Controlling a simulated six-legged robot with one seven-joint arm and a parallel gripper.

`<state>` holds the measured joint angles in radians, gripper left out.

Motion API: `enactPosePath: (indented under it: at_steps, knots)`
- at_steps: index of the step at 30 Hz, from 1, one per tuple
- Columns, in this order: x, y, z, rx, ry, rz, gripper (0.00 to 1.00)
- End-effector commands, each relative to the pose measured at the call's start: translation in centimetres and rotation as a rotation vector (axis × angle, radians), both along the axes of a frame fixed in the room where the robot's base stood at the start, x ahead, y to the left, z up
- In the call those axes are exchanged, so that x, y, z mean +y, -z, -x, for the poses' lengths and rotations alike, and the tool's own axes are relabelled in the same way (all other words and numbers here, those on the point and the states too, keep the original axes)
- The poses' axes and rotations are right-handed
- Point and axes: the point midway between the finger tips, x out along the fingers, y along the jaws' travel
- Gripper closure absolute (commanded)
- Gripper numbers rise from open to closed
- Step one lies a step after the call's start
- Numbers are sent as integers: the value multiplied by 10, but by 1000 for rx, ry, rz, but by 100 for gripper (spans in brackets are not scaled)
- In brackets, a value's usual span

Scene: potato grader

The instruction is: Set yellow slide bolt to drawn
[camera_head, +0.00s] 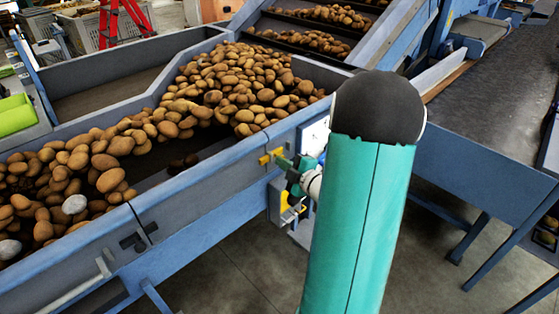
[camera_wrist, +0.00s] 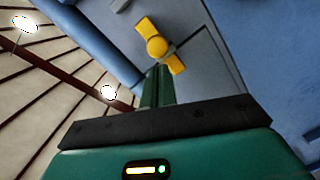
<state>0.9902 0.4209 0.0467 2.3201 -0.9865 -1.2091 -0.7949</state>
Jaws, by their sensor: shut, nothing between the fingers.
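The yellow slide bolt (camera_head: 266,158) is on the blue-grey side wall of the potato hopper, just left of my arm in the head view. In the wrist view the yellow slide bolt (camera_wrist: 157,46) shows as a bar with a round knob, straight ahead of my fingers. My gripper (camera_wrist: 158,70) is shut with nothing between its green fingers. Its tips appear right at the knob; I cannot tell whether they touch it. In the head view my gripper (camera_head: 283,162) reaches toward the bolt from the right, and my arm hides part of that area.
The hopper (camera_head: 185,182) holds many potatoes. A yellow part (camera_head: 290,206) sits below the bolt near my arm. A dark conveyor belt (camera_head: 500,95) is at the right. A red ladder (camera_head: 122,15) stands at the back left. The floor (camera_head: 235,275) in front of the hopper is clear.

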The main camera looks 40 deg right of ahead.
Motion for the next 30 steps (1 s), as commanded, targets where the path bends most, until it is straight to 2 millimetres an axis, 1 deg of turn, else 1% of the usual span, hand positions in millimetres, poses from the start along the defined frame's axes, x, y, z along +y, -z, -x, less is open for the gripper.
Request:
enactPosePath:
  at_steps: [7, 16, 19, 24, 27, 30]
  knots:
    - [2, 2, 5, 0, -2, 0, 100]
    - [2, 2, 6, 0, -2, -1, 100]
    - [-8, 2, 5, -2, -1, 0, 100]
    - [-37, 2, 3, -2, -1, 0, 100]
    - [-44, 2, 3, 0, -2, -1, 100]
    - [-45, 2, 3, 0, -2, -1, 100]
